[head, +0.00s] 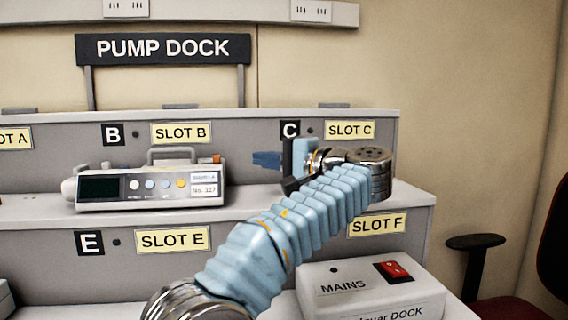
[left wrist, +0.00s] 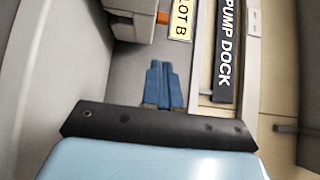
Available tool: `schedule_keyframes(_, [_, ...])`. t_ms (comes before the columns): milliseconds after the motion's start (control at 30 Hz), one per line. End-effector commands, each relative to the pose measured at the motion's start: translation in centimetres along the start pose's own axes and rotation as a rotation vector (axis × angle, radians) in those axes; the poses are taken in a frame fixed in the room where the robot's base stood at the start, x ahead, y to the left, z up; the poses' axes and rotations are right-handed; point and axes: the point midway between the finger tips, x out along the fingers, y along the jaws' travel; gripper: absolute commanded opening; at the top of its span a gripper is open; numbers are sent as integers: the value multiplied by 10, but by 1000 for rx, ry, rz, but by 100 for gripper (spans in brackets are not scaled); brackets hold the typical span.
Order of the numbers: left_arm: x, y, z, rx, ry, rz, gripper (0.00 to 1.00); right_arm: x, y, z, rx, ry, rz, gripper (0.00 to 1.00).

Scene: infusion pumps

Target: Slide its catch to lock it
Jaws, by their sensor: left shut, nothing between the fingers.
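A grey infusion pump (head: 150,189) with a dark screen, a row of round buttons and a top handle stands on the SLOT B shelf. A small orange piece (head: 216,158), which looks like the catch, sits at its top right end. My left gripper (head: 266,160) is shut and empty, to the right of the pump in front of the dock's back wall, apart from it and pointing at its right end. In the left wrist view its blue fingertips (left wrist: 163,82) are together, with the orange piece (left wrist: 162,18) and the pump's end (left wrist: 131,22) beyond them. My right gripper is out of view.
The PUMP DOCK sign (head: 163,49) stands behind the upper shelf. SLOT C (head: 350,130), behind my left wrist, shows no pump. A white MAINS box (head: 350,290) with a red switch (head: 393,270) is at the lower right. A chair (head: 500,300) stands at the far right.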

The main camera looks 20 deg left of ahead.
Motion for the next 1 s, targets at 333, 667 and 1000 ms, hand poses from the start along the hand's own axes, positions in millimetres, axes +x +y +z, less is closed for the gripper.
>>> schedule_keyframes(333, [50,1,21,-1,0,1,0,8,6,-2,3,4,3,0])
schedule_keyframes(667, [58,0,28,0,1,0,0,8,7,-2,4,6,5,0])
schedule_keyframes(1000, [68,1,40,-2,0,-1,0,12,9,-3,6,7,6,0])
